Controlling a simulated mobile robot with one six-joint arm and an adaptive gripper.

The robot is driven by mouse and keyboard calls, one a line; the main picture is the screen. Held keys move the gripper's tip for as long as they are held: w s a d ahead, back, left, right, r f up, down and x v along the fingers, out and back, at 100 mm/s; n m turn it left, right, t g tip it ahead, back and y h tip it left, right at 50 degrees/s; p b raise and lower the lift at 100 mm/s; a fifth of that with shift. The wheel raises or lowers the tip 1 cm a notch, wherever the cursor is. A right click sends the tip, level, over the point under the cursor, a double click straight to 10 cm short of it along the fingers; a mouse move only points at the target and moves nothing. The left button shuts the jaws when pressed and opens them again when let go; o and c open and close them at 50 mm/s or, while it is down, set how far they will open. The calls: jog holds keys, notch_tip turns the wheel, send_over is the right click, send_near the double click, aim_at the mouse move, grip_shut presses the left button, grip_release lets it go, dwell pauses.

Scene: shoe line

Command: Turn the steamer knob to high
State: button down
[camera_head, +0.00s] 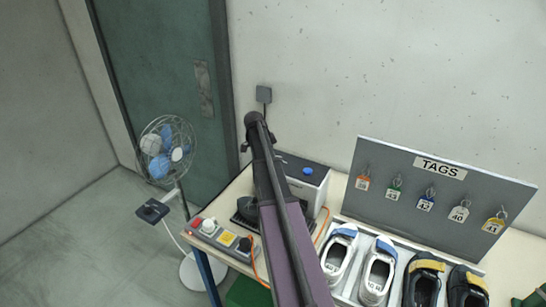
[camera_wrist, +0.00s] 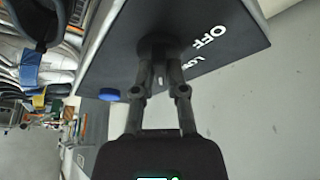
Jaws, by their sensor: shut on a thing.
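In the wrist view, my gripper (camera_wrist: 160,78) is shut on a round dark knob (camera_wrist: 158,48) on the black face of the steamer (camera_wrist: 110,60). White lettering reads OFF beside the knob; a second word, partly hidden by a finger, starts with L. I cannot make out a HIGH mark or the knob's pointer. In the head view, the steamer (camera_head: 312,182) is a light box with a dark top and a blue button, standing on the table behind my arm. My arm hides the knob and the gripper there.
A grey control box (camera_head: 220,240) with red, white and yellow parts sits at the table's left corner. A shoe tray (camera_head: 345,291) with several shoes and a TAGS board (camera_head: 400,205) stand to the right. A fan (camera_head: 167,150) stands left of the table.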

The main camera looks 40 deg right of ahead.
jog(key=shift+m+g+y, duration=0.4)
jog(key=shift+m, duration=0.7)
jog(key=shift+s, duration=0.1)
jog(key=c, duration=0.7)
grip_release()
jog(key=shift+n, duration=0.3)
